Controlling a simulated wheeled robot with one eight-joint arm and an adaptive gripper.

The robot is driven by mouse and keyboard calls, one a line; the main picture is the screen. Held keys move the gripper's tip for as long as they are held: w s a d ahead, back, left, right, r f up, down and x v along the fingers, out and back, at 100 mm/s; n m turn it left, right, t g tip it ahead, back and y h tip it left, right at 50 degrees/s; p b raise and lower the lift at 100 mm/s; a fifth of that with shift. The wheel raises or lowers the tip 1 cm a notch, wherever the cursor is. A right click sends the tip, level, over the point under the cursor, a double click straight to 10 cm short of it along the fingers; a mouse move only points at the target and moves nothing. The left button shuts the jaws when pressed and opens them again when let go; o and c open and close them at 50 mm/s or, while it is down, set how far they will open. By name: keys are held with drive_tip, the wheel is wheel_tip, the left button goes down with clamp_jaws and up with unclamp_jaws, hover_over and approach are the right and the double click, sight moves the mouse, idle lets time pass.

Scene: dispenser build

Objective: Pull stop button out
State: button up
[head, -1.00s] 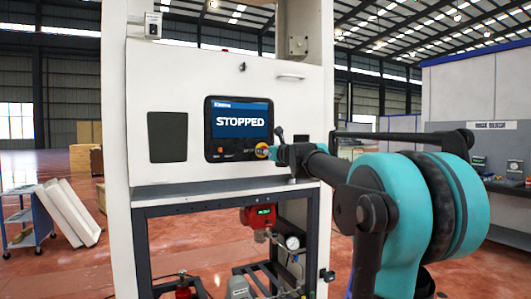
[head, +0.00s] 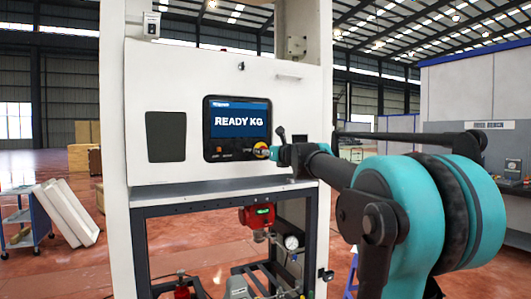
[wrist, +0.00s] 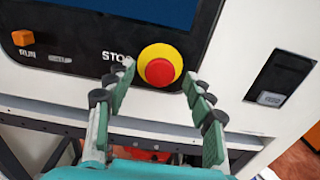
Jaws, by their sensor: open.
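The stop button (wrist: 160,72) is a red knob on a yellow round base, on the black panel right of the word STOP in the wrist view. In the head view its yellow base (head: 261,150) shows at the lower right of the screen, partly hidden by my gripper. My gripper (wrist: 158,82) is open, with its green-padded fingers to the left and right of the button. I see a gap between each finger and the red knob. The screen (head: 240,121) reads READY KG.
An orange RUN button (wrist: 24,38) and a SETUP label sit left on the same panel. A dark recessed fitting (wrist: 281,78) is on the white cabinet (head: 175,90) at right. A ledge and dark frame (head: 222,196) lie below the panel.

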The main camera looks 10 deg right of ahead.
drive_tip(key=v, duration=1.1)
drive_tip(key=shift+s, duration=0.1)
drive_tip(key=s+a+f+n+g, duration=0.35)
drive_tip(key=f+n, duration=0.35)
drive_tip(key=f, duration=0.4)
drive_tip(key=s+a+f+n+g, duration=0.2)
drive_tip(key=s+f+n, duration=0.3)
drive_tip(key=f, duration=0.6)
drive_tip(key=s+a+f+n+g, duration=0.2)
drive_tip(key=f+n+g, duration=0.1)
drive_tip(key=f+n, duration=0.65)
drive_tip(key=s+d+f+n+g+h, duration=0.1)
drive_tip(key=s+d+f+n+h, duration=0.1)
drive_tip(key=s+f, duration=0.4)
drive_tip(key=s+d+f+n+g+h, duration=0.1)
drive_tip(key=s+f+n, duration=0.4)
drive_tip(key=f, duration=0.5)
drive_tip(key=s+d+f+n+g+h, duration=0.2)
drive_tip(key=s+d+f+n, duration=0.2)
drive_tip(key=s+f, duration=0.4)
drive_tip(key=shift+d+h, duration=0.3)
drive_tip(key=shift+d, duration=0.2)
drive_tip(key=shift+g, duration=0.25)
drive_tip(key=shift+c, duration=0.4)
